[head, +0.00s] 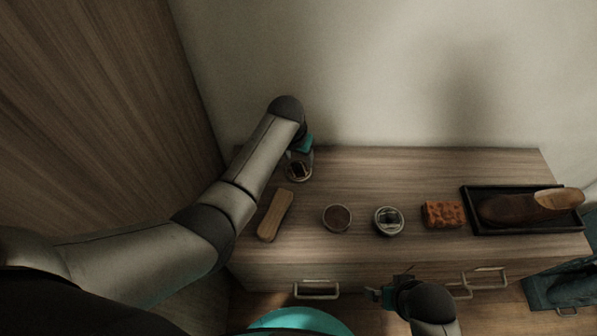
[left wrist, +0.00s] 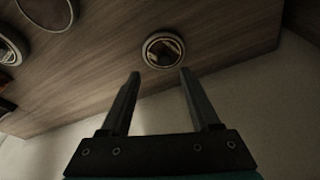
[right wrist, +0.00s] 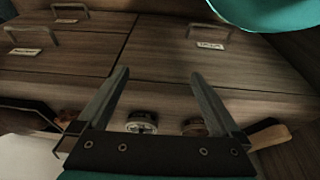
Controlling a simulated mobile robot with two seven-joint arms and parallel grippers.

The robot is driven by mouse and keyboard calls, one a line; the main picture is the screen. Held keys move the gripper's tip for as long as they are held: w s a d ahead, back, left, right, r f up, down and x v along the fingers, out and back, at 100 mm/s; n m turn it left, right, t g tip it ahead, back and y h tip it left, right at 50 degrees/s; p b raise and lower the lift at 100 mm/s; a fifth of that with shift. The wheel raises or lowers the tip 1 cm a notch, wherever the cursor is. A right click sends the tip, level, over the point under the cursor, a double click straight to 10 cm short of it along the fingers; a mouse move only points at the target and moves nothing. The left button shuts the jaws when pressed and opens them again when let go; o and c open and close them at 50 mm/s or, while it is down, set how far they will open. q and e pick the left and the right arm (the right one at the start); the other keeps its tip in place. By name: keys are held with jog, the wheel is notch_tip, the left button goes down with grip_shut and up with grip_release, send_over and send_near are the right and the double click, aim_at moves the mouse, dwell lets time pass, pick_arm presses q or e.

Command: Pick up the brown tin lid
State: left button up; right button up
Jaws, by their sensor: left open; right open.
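A round lid with a pale rim and a brown and dark picture on top (head: 299,174) lies flat near the left back of the cabinet top; I take it for the brown tin lid. In the left wrist view the lid (left wrist: 163,50) shows whole, just beyond the fingertips and between their lines. My left gripper (head: 301,158) is open and empty above it, partly covering it in the head view; its fingers (left wrist: 158,75) do not appear to touch it. My right gripper (head: 378,294) is open and empty in front of the drawers.
An open tin with brown content (head: 337,218), a second round tin with a dark label (head: 388,222), a wooden brush (head: 275,215) and an orange sponge (head: 443,214) stand nearby. A black tray (head: 475,228) holds a brown shoe (head: 525,206). The wall (head: 400,80) is close behind.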

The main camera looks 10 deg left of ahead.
aim_at(298, 166)
pick_arm(q)
jog(key=shift+w+f+b, duration=0.15)
jog(key=shift+f+b, duration=0.25)
jog(key=shift+f, duration=0.3)
jog(key=f+b, duration=0.1)
jog(key=w+f+b, duration=0.1)
jog(key=shift+a+f+b, duration=0.3)
jog(key=shift+b, duration=0.05)
jog(key=shift+b+x, duration=0.7)
jog(key=shift+x, duration=0.05)
jog(key=shift+f, duration=0.25)
pick_arm(e)
notch_tip(298, 166, up, 10)
jog(key=w+a+t, duration=0.1)
jog(key=w+t, duration=0.1)
jog(key=t, duration=0.1)
jog(key=shift+w+a+f+y, duration=0.2)
jog(key=shift+w+a+y, duration=0.1)
pick_arm(q)
grip_shut()
